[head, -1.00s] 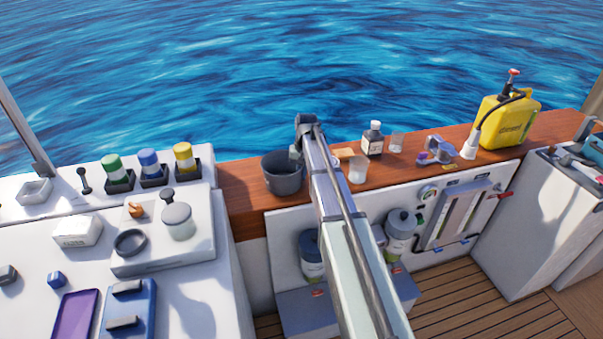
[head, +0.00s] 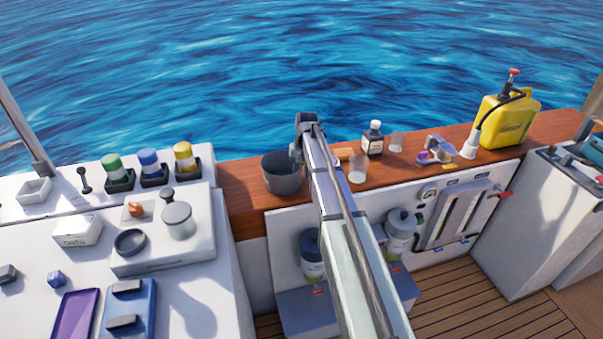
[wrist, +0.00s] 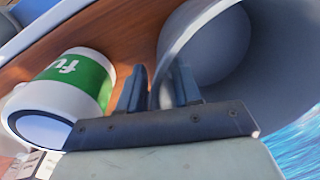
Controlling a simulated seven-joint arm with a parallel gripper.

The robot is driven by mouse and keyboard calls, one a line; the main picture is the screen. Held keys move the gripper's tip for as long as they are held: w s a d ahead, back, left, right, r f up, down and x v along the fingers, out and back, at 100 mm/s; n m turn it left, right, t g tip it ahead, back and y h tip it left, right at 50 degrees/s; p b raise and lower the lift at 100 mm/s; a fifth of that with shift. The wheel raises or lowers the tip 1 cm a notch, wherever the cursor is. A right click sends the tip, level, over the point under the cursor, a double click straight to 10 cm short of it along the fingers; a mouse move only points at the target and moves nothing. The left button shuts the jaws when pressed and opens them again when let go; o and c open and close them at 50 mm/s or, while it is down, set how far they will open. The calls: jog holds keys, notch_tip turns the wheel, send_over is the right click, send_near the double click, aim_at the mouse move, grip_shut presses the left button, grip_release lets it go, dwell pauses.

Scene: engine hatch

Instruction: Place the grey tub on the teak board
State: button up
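The grey tub (head: 284,178) stands upright on the reddish-brown wooden ledge, left of my arm. In the wrist view its wide wall and open mouth (wrist: 225,50) fill the upper right. My gripper (head: 298,150) is at the tub's right rim, partly hidden by my arm in the head view. In the wrist view its fingers (wrist: 160,88) are close together with the tub's wall between them, one inside and one outside, and look shut on it. The teak board cannot be told for sure; a small light wooden piece (head: 344,153) shows partly behind my arm.
Water lies beyond the ledge.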

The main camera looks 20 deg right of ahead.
notch_tip(320, 180, up, 12)
jog(key=d, duration=0.1)
jog(key=shift+f, duration=0.2)
jog(key=shift+s, duration=0.1)
